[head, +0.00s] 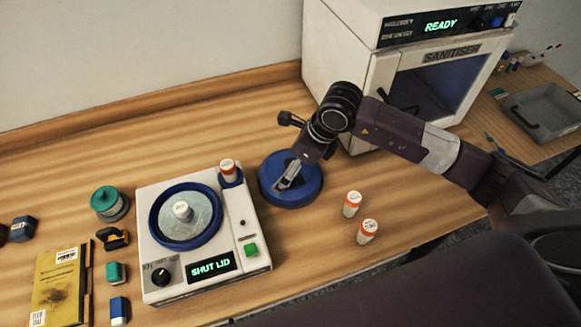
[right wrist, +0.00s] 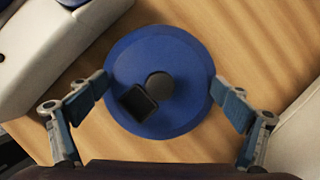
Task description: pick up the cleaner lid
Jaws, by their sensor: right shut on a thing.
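The cleaner lid (head: 308,195) is a round blue disc on or just above the wooden table, right of the white cleaner; I cannot tell if it is lifted. In the right wrist view the lid (right wrist: 185,60) has a dark round knob and a dark square piece near its middle. My right gripper (head: 287,184) is over the lid, and its two fingers (right wrist: 165,94) are shut on opposite sides of its rim. The cleaner (head: 215,277) has an open round bowl with a blue ring, and its display reads "SHUT LID". My left gripper is in neither view.
An orange-capped vial (head: 228,170) sits in the cleaner's corner holder; two more vials (head: 352,204) stand right of the lid. The sanitiser (head: 350,60) is behind. Small items and a yellow booklet (head: 60,287) lie left.

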